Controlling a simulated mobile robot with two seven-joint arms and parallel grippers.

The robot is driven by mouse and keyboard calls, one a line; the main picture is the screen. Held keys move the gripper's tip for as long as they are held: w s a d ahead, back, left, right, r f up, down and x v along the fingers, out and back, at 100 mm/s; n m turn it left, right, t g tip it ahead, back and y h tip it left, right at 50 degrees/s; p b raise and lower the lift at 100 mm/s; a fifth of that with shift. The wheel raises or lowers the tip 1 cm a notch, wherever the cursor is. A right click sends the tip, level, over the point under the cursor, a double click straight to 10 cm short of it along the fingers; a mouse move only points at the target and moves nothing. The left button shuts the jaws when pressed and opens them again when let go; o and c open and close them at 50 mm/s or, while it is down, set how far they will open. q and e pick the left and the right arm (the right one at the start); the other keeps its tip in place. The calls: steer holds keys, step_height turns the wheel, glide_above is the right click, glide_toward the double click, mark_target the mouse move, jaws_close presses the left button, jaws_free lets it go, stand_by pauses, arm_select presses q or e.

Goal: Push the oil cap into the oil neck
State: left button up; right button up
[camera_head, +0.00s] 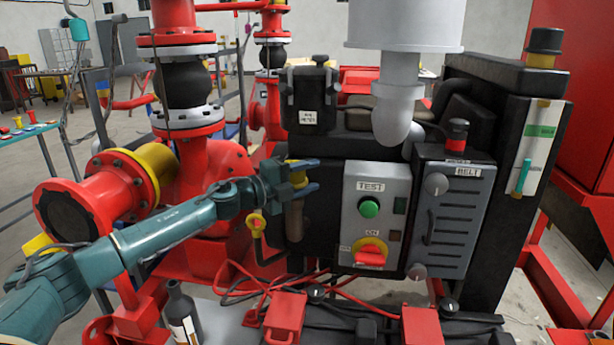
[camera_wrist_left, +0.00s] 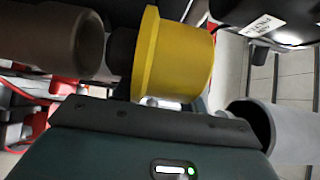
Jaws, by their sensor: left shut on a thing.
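The yellow oil cap (camera_head: 297,179) is between the fingers of my left gripper (camera_head: 304,177), which is shut on it. The cap (camera_wrist_left: 180,56) also shows in the left wrist view, with a dark narrower plug on its left side. The brown tubular oil neck (camera_head: 295,216) stands just below the cap in the head view. In the left wrist view the neck (camera_wrist_left: 45,38) has its mouth facing the cap's plug. The plug is at the mouth, roughly in line; whether it is inside cannot be told. The yellow flange stands apart from the neck's rim. My right gripper is not in view.
The grey TEST panel (camera_head: 374,216) stands close on the right. Red cables (camera_head: 340,295) lie below. A dark bottle (camera_head: 181,312) stands at lower left.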

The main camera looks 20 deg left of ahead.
arm_select(q)
steer(key=shift+f+b, duration=0.4)
steer(key=shift+f, duration=0.1)
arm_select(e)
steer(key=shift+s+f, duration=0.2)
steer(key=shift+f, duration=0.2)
arm_select(q)
steer(key=shift+f+b, duration=0.45)
steer(key=shift+f, duration=0.2)
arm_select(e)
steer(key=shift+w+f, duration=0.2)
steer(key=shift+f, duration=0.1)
arm_select(q)
steer(key=shift+s+d+f, duration=0.1)
steer(key=shift+f, duration=0.3)
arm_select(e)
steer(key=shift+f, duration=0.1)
arm_select(q)
steer(key=o, duration=1)
steer(key=shift+o, duration=0.2)
steer(key=r+b+v, duration=0.1)
steer(key=b+v, duration=0.4)
steer(key=v, duration=0.8)
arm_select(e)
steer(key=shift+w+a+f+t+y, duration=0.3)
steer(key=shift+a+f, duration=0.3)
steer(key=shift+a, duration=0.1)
